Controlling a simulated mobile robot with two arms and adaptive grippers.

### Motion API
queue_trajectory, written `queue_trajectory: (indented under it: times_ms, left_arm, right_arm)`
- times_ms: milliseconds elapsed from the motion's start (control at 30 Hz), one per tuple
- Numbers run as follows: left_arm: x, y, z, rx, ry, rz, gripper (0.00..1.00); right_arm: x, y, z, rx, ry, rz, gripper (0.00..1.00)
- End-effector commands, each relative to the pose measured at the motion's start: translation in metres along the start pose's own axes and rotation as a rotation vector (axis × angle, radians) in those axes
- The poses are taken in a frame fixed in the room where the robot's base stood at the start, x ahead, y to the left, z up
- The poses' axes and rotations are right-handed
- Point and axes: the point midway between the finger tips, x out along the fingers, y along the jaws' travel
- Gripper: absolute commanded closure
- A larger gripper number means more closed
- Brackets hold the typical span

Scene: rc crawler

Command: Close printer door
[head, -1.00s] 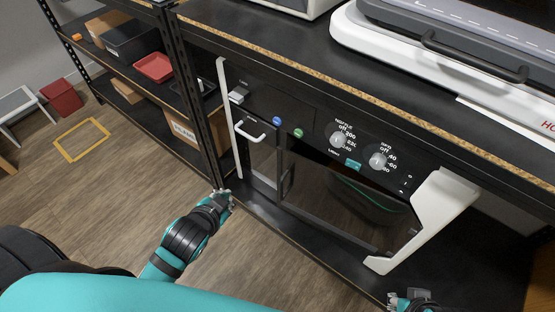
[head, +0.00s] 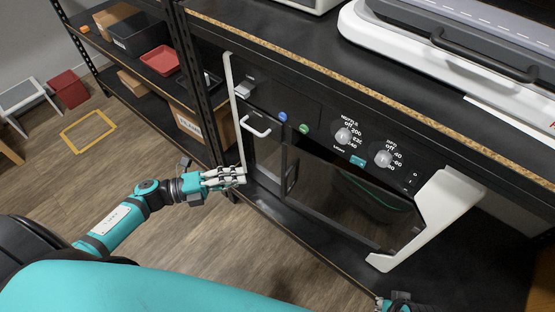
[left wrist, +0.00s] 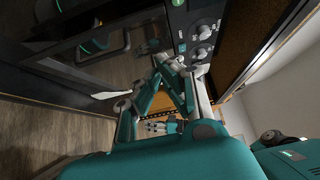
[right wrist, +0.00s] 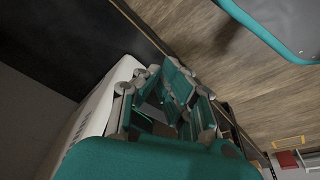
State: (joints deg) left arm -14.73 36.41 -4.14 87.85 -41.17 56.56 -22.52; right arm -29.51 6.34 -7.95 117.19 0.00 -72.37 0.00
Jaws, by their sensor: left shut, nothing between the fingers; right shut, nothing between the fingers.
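The printer (head: 320,125) is a black box with white side panels, standing on the shelf under the worktop in the head view. Its front has a wide dark glass door (head: 345,195) and a narrow panel with a white handle (head: 256,128) to the left. I cannot tell whether the glass door sits flush. My left gripper (head: 238,177) is shut and empty, in front of the printer's lower left corner; its fingers also show in the left wrist view (left wrist: 172,75). My right gripper (head: 396,304) is mostly cut off at the bottom edge; in the right wrist view (right wrist: 178,88) it is shut and empty, beside a white surface.
A black shelf post (head: 200,80) stands left of the printer. Shelves beyond it hold a red tray (head: 160,60), a black bin (head: 134,35) and boxes. A white and grey machine (head: 455,60) sits on the worktop (head: 300,35).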

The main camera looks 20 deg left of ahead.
Motion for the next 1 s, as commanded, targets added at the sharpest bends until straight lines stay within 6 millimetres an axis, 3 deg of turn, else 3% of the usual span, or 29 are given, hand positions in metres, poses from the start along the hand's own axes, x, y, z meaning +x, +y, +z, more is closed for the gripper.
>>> queue_trajectory:
  times_ms: [167,600,800,1000]
  left_arm:
    - [0.014,0.0,-0.003,0.009,0.023,-0.002,1.0]
    - [0.103,-0.001,-0.002,0.007,0.019,-0.004,1.0]
    - [0.121,0.001,0.018,0.006,0.019,-0.001,1.0]
    - [0.127,0.0,0.023,0.004,0.019,0.0,1.0]
  right_arm:
    - [0.001,0.0,0.0,0.0,0.001,0.0,1.0]
    - [-0.004,0.0,-0.002,0.001,0.005,0.0,1.0]
    - [-0.019,0.001,-0.006,0.002,0.013,0.002,1.0]
    - [-0.025,0.001,-0.007,0.002,0.016,0.003,1.0]
